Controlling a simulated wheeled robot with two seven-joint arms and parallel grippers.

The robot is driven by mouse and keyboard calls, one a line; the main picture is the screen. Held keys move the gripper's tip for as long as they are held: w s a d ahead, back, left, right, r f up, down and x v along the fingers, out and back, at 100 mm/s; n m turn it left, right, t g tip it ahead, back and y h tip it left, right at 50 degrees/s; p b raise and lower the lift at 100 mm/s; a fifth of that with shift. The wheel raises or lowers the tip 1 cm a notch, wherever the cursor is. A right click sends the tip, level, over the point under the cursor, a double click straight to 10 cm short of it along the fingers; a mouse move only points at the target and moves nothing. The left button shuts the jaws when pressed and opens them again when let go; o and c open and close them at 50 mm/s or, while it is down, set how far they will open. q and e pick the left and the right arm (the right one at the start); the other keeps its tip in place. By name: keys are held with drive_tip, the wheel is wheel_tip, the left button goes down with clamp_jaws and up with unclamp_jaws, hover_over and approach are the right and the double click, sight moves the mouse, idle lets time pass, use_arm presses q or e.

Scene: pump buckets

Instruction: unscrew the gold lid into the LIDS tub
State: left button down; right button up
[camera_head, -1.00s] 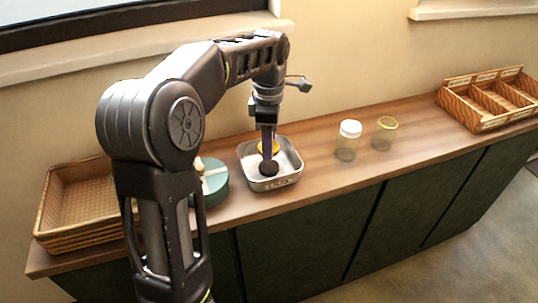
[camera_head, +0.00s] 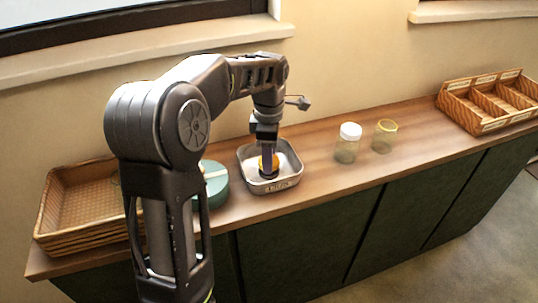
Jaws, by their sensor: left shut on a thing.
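The gold lid (camera_head: 262,162) is between the fingers of my left gripper (camera_head: 268,164), low inside the LIDS tub (camera_head: 292,180). My left gripper points straight down and is shut on the lid; the fingers hide part of it. The lid seems at or just above the tub floor; I cannot tell if it touches. The tub is a metal tray with a label on its front. A glass jar with a yellow rim and no lid on it (camera_head: 384,138) stands to the right. My right gripper is not in view.
A jar with a white lid (camera_head: 347,148) stands between the tub and the yellow-rimmed jar. A round green container (camera_head: 215,188) is left of the tub, partly behind my arm. A wicker basket (camera_head: 75,190) is far left, a divided one (camera_head: 484,122) far right.

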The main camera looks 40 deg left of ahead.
use_arm(q)
drive_tip(key=shift+f, duration=0.5)
drive_tip(key=c, duration=0.7)
unclamp_jaws()
drive_tip(key=shift+o, duration=0.2)
drive_tip(key=shift+r, duration=0.45)
wheel_tip(320, 180, up, 6)
drive_tip(key=shift+w+f, duration=0.1)
drive_tip(key=shift+f, duration=0.1)
wheel_tip(320, 180, up, 7)
drive_tip(key=p, duration=0.4)
drive_tip(key=shift+p, duration=0.35)
